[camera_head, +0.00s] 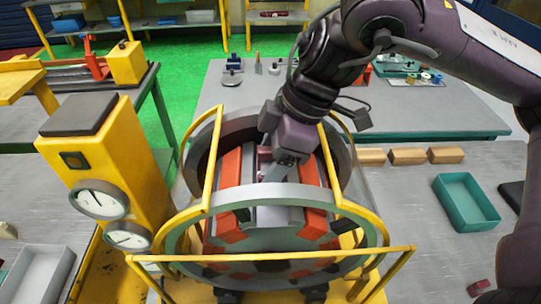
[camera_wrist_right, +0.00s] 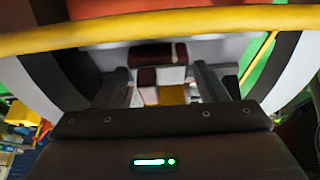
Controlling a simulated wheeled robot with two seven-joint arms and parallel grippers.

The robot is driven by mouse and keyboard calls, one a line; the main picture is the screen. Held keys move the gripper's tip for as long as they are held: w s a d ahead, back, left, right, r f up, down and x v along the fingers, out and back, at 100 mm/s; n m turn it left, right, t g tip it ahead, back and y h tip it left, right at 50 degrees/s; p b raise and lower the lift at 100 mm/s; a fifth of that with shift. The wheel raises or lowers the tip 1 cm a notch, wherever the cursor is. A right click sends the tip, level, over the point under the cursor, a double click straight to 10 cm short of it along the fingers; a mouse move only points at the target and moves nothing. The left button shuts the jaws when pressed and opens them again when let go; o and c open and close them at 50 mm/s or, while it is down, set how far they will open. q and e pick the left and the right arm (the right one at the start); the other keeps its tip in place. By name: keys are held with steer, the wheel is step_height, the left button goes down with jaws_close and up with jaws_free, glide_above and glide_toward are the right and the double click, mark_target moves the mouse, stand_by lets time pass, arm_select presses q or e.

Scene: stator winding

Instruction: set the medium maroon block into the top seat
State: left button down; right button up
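The stator ring (camera_head: 262,205) stands in a yellow frame, with orange and grey parts inside. My right gripper (camera_head: 277,172) reaches down into its top opening. In the wrist view its two grey fingers (camera_wrist_right: 163,82) stand apart. A dark maroon block (camera_wrist_right: 152,53) lies just beyond the fingertips, roughly centred between them, with no clear contact. A smaller maroon patch (camera_wrist_right: 147,77) shows below it. In the head view, maroon (camera_head: 265,153) shows just left of the fingers, mostly hidden. I cannot tell which block is the medium one. My left gripper is out of view.
Yellow rails (camera_head: 330,150) run close beside the right gripper. A yellow gauge post (camera_head: 105,160) stands left. On the right table are several wooden blocks (camera_head: 408,157), a teal tray (camera_head: 466,202) and a small maroon block (camera_head: 478,287). A grey bin (camera_head: 38,272) sits lower left.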

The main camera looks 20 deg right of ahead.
steer(key=shift+o, duration=1.2)
steer(key=shift+f, duration=0.1)
steer(key=shift+p+v, duration=0.55)
steer(key=shift+v, duration=3.4)
